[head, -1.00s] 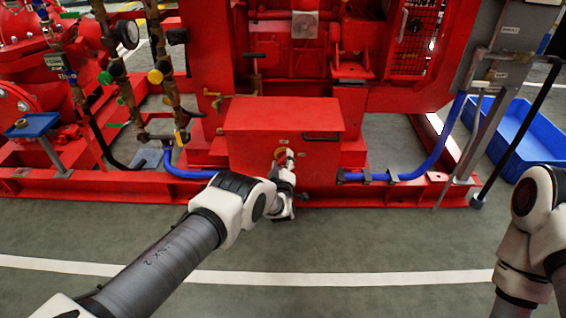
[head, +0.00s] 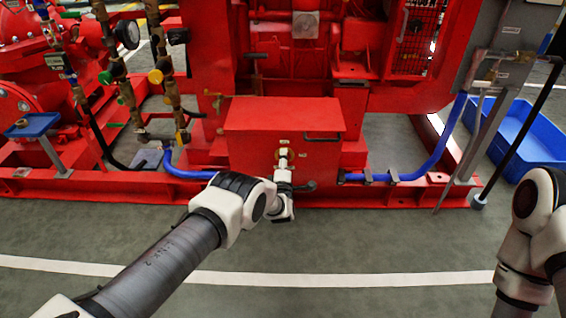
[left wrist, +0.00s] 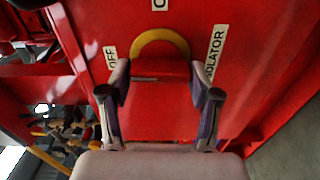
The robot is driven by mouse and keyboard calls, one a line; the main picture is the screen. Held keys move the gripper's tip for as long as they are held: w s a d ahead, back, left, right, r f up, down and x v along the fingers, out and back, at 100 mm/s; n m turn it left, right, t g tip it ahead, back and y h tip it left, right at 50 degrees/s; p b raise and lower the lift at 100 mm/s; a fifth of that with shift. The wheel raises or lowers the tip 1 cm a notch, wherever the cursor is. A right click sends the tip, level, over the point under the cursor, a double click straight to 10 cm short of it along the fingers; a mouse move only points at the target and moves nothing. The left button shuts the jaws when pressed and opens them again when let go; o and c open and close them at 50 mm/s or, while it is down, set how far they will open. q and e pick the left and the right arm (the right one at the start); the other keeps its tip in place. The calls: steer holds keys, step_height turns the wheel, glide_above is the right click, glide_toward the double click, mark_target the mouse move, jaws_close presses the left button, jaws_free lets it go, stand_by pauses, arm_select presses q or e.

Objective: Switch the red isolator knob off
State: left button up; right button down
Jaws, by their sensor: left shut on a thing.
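The red isolator knob (left wrist: 160,72) sits on the front of a red box (head: 250,125), in front of a yellow ring (left wrist: 160,42). In the left wrist view my left gripper (left wrist: 160,85) has one finger on each side of the knob and is shut on it. Labels reading OFF (left wrist: 111,57) and ISOLATOR (left wrist: 215,52) lie to the left and right of the ring; a label at the top edge is cut off. In the head view my left gripper (head: 284,158) is at the box front and hides most of the knob.
Blue hoses (head: 430,160) run along the red base frame on both sides of the box. Valve pipes (head: 125,90) stand at left. A blue bin (head: 525,145) is on the floor at right. The floor in front is clear.

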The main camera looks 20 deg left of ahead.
arm_select(q)
steer(key=shift+r, duration=0.1)
stand_by(0.3)
steer(key=o, duration=1.1)
steer(key=shift+o, duration=0.2)
steer(key=v, duration=1.2)
